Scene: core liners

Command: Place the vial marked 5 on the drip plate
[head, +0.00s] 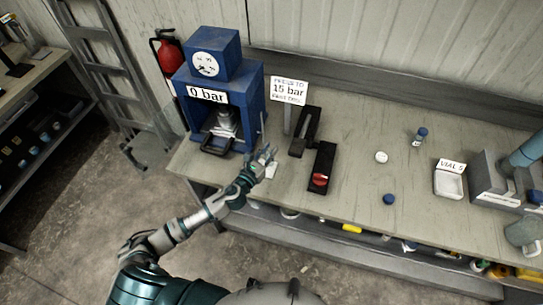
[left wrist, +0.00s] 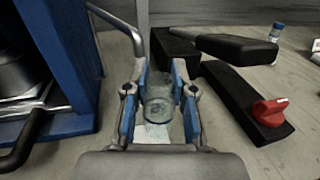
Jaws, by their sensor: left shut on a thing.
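My left gripper (head: 266,160) is low over the bench, just right of the blue press. In the left wrist view its blue-lined fingers (left wrist: 159,100) are shut on a clear glass, vial-like piece (left wrist: 158,107). No number can be read on it. A small vial with a blue cap (head: 420,136) stands farther right on the bench; it also shows at the top right of the left wrist view (left wrist: 276,31). I cannot tell whether this dish is the drip plate.
The blue press (head: 258,100) reads "0 bar"; a sign beside it says 15 bar (head: 289,88). A black lever unit (head: 304,133) and a red-knob block (head: 321,170) stand right of the gripper. A white disc (head: 381,157) and blue cap (head: 389,199) lie on the open bench.

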